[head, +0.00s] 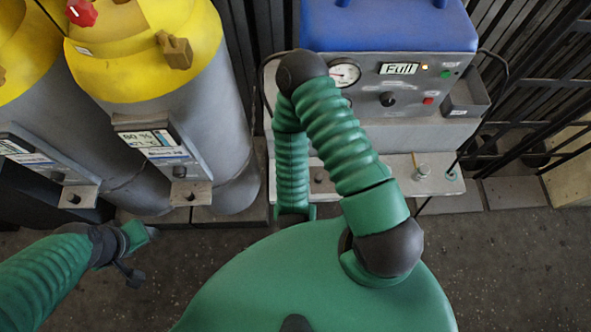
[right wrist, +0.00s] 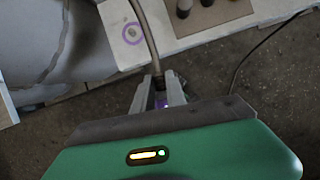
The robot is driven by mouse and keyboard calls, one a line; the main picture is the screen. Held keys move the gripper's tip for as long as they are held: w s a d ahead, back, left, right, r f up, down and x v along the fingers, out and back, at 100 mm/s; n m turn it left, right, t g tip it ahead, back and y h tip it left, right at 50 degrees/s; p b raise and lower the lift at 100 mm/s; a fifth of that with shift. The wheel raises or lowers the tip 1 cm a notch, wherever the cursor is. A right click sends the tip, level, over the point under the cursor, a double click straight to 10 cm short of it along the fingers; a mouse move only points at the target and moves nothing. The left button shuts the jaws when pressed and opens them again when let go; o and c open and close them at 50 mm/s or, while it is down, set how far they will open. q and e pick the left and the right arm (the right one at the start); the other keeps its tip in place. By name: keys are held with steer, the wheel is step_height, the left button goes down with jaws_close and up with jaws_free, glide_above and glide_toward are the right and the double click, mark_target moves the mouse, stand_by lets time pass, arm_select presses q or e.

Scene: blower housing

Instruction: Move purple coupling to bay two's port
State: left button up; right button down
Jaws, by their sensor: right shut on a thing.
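My right gripper (right wrist: 158,92) is shut on the purple coupling (right wrist: 162,103); only a little purple shows between the fingers. A brown hose (right wrist: 147,25) runs from the fingers up past the top edge of the right wrist view. A purple ring (right wrist: 131,33) marks a port on a pale ledge (right wrist: 180,38), up and left of the gripper and apart from it. In the head view my own arm hides the right gripper and the coupling. My left gripper (head: 134,250) is at the lower left, away from the ledges; its finger opening is unclear.
Two yellow-topped grey cylinders (head: 190,80) with small ledges stand at the left. A blue-topped machine (head: 388,22) has a gauge, a "Full" display and a ledge (head: 400,188) with fittings. A black cable (right wrist: 262,50) hangs at right. Open floor (head: 510,260) lies in front.

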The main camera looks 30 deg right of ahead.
steer(key=shift+s+a, duration=0.35)
steer(key=shift+s, duration=0.2)
